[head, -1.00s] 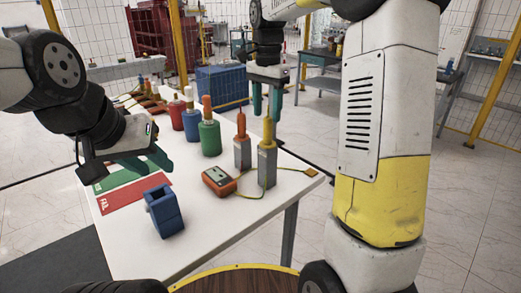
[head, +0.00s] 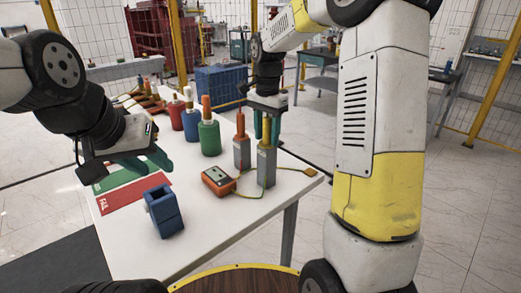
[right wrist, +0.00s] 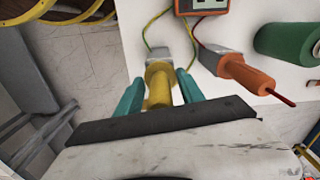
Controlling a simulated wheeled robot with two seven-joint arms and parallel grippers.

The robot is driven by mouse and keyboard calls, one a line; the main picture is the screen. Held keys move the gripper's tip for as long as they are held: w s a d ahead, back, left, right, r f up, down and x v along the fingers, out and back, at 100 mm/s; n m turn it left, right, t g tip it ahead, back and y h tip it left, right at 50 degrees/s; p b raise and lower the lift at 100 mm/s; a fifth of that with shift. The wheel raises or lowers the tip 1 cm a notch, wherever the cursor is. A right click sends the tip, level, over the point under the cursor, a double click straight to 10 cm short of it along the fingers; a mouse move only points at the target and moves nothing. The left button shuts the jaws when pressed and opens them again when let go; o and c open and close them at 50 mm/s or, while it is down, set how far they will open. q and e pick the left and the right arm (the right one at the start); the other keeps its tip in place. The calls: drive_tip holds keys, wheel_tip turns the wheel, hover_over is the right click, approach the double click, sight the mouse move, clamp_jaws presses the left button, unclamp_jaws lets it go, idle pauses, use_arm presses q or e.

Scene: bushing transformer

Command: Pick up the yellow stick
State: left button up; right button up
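The yellow stick (head: 266,136) stands upright in a grey metal block (head: 266,167) near the right edge of the white table. It also shows in the right wrist view (right wrist: 158,88). My right gripper (head: 266,128) is above the block, pointing down, with its teal fingers on both sides of the stick. In the right wrist view my right gripper (right wrist: 160,90) is open, with slim gaps between fingers and stick. My left gripper (head: 145,163) is open and empty above the table's left side.
An orange stick in a grey block (head: 241,148) stands just left of the yellow one. An orange meter (head: 218,181) with wires lies in front. Green (head: 209,137), blue (head: 190,122) and red (head: 176,116) bushings stand behind. A blue holder (head: 164,210) is at front left.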

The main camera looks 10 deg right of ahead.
clamp_jaws()
drive_tip(key=shift+r, duration=0.15)
